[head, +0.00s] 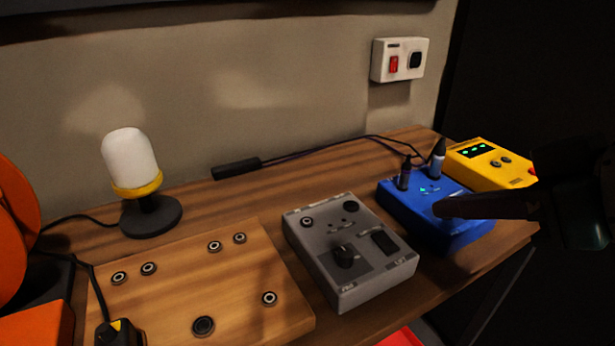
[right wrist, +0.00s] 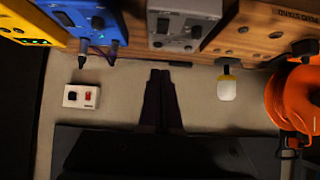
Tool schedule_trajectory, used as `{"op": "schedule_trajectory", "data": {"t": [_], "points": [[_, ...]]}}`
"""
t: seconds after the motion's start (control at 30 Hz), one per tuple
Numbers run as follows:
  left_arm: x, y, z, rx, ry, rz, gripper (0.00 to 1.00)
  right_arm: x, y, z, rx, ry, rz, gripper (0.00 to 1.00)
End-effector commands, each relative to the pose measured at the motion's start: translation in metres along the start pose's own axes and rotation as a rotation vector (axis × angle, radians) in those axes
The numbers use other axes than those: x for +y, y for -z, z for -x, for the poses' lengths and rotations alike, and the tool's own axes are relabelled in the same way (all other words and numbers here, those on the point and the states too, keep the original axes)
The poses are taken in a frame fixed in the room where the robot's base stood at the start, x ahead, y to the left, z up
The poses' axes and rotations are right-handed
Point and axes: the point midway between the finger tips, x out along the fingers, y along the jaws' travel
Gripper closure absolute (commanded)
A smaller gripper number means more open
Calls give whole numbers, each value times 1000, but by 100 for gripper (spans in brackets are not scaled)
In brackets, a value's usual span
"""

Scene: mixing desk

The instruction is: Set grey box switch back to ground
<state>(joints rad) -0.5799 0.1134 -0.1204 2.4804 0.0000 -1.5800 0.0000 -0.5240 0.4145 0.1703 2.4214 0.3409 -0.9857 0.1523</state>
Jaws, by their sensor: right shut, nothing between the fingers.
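The grey box (head: 335,290) lies on the wooden desk, right of the wooden board. Its top carries a dark knob (head: 343,255), a black switch (head: 384,242) and round sockets; the switch's setting is too small to tell. The grey box also shows at the top of the right wrist view (right wrist: 174,8). My right gripper (head: 440,208) comes in from the right, in front of the blue box and apart from the grey box. Its fingers are together and empty, also in the right wrist view (right wrist: 160,74). My left gripper is out of view.
The blue box (head: 400,208), with two plugs standing in it, and a yellow box (head: 490,165) are right of the grey box. A white lamp (head: 132,165) stands behind the wooden board (head: 200,275). An orange reel (head: 15,235) is at far left. A wall outlet (head: 400,60) hangs behind.

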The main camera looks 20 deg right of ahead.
Motion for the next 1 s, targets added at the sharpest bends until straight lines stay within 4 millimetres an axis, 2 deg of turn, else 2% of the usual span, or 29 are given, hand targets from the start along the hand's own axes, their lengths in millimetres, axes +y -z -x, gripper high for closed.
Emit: {"op": "schedule_trajectory", "data": {"t": [0.3, 0.43, 0.63, 1.0], "points": [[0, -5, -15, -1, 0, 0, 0, 0, -1, -69, 1, 0, -2, 100], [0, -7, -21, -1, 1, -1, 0, -1, -5, -93, -1, 1, -2, 100], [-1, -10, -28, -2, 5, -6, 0, -1, -24, -109, -2, 1, 0, 100], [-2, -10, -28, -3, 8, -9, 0, -1, -28, -114, 0, 1, 0, 100]]}}
